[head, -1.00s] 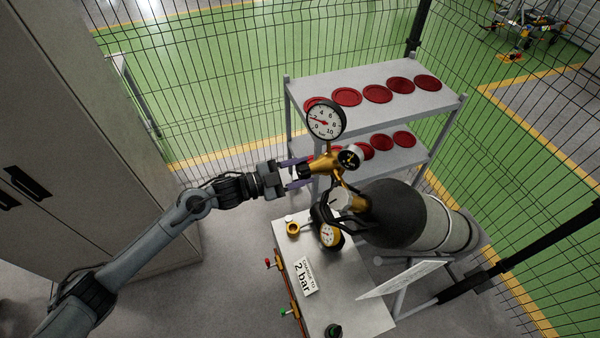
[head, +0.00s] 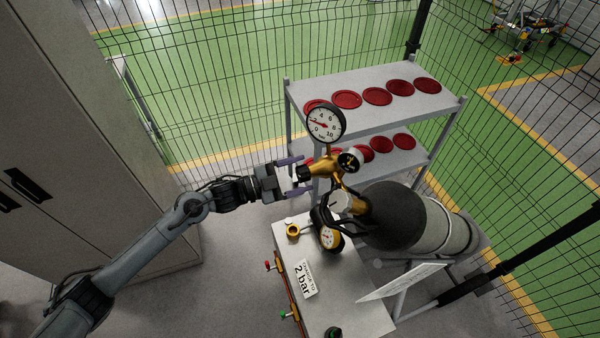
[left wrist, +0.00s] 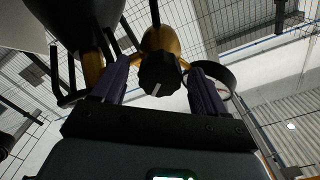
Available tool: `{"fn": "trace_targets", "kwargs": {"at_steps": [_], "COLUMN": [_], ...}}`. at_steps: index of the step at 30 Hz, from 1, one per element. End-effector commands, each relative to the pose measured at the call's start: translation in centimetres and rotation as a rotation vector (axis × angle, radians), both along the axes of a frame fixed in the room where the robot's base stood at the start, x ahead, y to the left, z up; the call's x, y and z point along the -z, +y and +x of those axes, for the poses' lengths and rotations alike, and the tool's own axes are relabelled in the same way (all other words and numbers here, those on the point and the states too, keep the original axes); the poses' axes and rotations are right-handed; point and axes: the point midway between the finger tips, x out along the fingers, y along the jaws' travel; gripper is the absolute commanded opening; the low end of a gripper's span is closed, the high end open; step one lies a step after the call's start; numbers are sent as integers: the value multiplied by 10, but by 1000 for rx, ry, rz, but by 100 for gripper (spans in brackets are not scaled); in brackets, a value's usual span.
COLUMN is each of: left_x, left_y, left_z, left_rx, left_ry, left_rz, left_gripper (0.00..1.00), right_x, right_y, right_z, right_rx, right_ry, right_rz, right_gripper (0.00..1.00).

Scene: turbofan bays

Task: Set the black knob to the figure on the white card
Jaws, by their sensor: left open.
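The black knob (left wrist: 160,72) sits on the end of a brass regulator (head: 323,163). In the left wrist view it has a pale pointer line. My left gripper (head: 298,174) is open, one finger on either side of the knob, with gaps visible in the wrist view. The large gauge (head: 325,123) above the regulator is marked 0 to 10; its red needle points left, close to the 2. A white card (head: 306,279) on the bench reads "CHARGE TO 2 bar". My right gripper is not in view.
A smaller dark gauge (head: 350,160) is on the regulator, and a yellow-rimmed gauge (head: 330,237) is below. A dark-topped cylinder (head: 430,222) lies to the right. A shelf with red discs (head: 448,106) stands behind. A cabinet (head: 90,130) is at the left.

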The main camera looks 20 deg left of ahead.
Motion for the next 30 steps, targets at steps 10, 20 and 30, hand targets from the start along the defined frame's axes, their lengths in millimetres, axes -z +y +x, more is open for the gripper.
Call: {"fn": "trace_targets", "kwargs": {"at_steps": [10, 20, 30], "left_x": [-2, -1, 0], "left_y": [41, 70, 74], "left_z": [-38, -66, -70], "left_rx": [0, 0, 1], "left_ry": [5, 1, -1], "left_rz": [4, 1, 0], "left_gripper": [73, 73, 73], "right_x": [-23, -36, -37], "right_y": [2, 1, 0], "right_z": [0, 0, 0], "right_rx": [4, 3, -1], "right_ry": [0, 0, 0], "right_rz": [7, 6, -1], "right_gripper": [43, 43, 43]}}
